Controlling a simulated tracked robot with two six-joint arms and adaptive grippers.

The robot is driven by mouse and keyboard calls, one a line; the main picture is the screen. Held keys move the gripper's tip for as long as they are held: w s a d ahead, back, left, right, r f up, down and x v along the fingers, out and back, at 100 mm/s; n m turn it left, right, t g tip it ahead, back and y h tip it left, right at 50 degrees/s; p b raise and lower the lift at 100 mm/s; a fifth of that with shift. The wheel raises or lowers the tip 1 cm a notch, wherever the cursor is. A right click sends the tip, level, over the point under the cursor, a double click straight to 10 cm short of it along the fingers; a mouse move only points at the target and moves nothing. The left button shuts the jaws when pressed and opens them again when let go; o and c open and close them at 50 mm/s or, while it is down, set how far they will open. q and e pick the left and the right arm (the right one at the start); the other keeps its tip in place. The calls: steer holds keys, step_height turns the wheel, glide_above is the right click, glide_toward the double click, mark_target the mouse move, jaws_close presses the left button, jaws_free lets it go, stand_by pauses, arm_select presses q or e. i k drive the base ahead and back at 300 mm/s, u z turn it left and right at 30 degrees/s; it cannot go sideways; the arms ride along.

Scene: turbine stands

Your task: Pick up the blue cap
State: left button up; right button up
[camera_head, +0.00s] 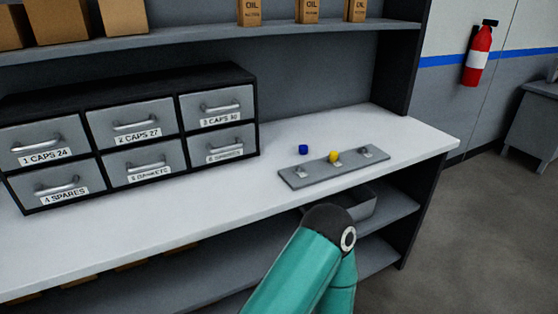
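The blue cap (303,149) is a small dark blue piece on the white worktop (417,144). It stands just behind the grey fixture plate (312,176), near the plate's left half, and looks apart from it. A yellow cap (334,156) sits at the middle of the plate, between two small metal fittings. One of my arms, teal with a dark joint, comes in from the bottom, in front of the bench edge. Its gripper is not in the picture. My other arm does not show.
A drawer cabinet (133,138) with several labelled drawers stands on the left of the worktop. Oil boxes (308,11) and cartons stand on the shelf above. A grey bin (358,207) lies on the shelf below. The worktop right of the plate is clear. A fire extinguisher (478,56) hangs at right.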

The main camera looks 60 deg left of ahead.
mark_target(302, 149)
steer(key=k, duration=1)
steer(key=u, duration=0.7)
steer(key=i, duration=0.95)
steer(key=u, duration=0.05)
